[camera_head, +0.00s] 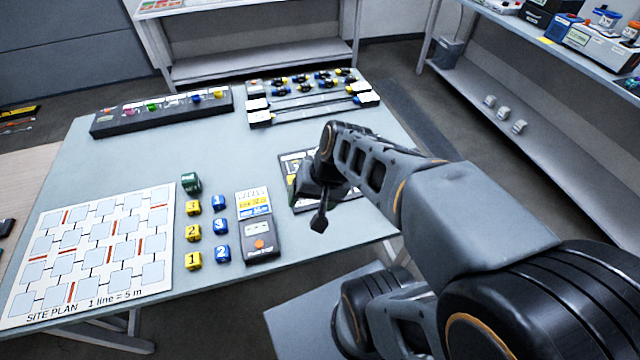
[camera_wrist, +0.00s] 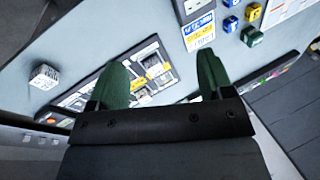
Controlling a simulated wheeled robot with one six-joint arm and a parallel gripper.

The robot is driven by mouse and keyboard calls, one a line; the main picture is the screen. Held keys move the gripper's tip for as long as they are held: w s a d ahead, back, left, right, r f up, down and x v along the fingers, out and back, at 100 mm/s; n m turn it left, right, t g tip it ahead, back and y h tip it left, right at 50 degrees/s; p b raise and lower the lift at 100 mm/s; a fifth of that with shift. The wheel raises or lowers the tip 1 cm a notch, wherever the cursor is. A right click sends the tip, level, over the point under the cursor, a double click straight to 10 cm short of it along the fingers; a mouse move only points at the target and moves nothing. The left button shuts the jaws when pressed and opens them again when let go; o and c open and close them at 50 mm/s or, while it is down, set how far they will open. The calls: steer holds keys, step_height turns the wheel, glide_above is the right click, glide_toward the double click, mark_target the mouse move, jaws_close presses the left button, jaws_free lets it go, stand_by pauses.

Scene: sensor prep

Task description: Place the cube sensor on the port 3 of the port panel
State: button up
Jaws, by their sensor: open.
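A small pale cube with dark print on its top (camera_wrist: 44,76), which looks like the cube sensor, stands on the table in the wrist view. In the head view I cannot see it. A flat black panel with white and yellow labels (camera_wrist: 150,75) lies beside it; it looks like the port panel, but I cannot read port numbers. In the head view my arm partly hides this panel (camera_head: 292,160). My gripper (camera_wrist: 162,72) is open and empty, its green fingers apart over the panel, with the cube outside them to the left. It also shows in the head view (camera_head: 319,215).
Yellow cubes (camera_head: 193,232), blue cubes (camera_head: 221,226), a green block (camera_head: 191,183) and a handheld meter (camera_head: 259,243) stand left of my gripper. A site plan (camera_head: 95,250) lies further left. A long dark strip (camera_head: 160,114) and a rail unit (camera_head: 312,108) occupy the table's back.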

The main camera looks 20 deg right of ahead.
steer(key=r+n+h, duration=0.1)
steer(key=d+r+n+t+h, duration=0.1)
steer(key=n, duration=0.1)
steer(key=r+n+h, duration=0.1)
steer(key=r, duration=0.1)
steer(key=shift+s+d+t, duration=0.2)
steer(key=shift+d+t, duration=0.15)
steer(key=shift+t, duration=0.05)
